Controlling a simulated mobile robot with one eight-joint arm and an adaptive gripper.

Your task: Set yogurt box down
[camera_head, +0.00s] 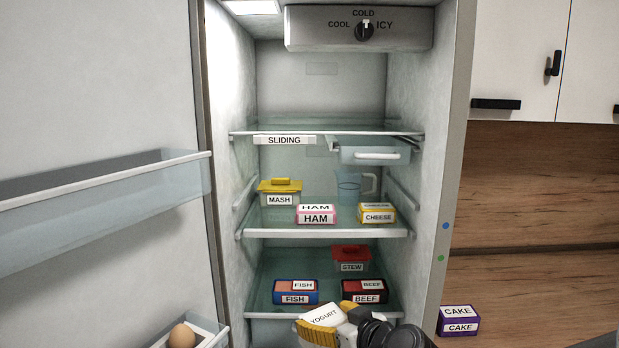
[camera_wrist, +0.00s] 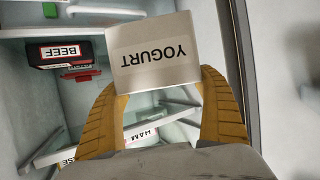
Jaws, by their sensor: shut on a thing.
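The yogurt box (camera_head: 325,316) is white with a grey label and shows at the bottom of the head view, in front of the fridge's lower shelf. In the wrist view the yogurt box (camera_wrist: 155,52) sits between the yellow fingers. My gripper (camera_head: 322,328) is shut on it, and the same gripper shows in the wrist view (camera_wrist: 158,85). The box is tilted in the head view. Its underside is hidden, and I cannot tell whether it touches anything.
The lower shelf holds a fish box (camera_head: 295,292), a beef box (camera_head: 364,291) and a red-lidded stew container (camera_head: 351,258). Above are mash (camera_head: 280,193), ham (camera_head: 316,215), cheese (camera_head: 377,214) and a jug (camera_head: 350,187). The top shelf (camera_head: 330,128) is clear. A cake box (camera_head: 458,320) stands outside, right.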

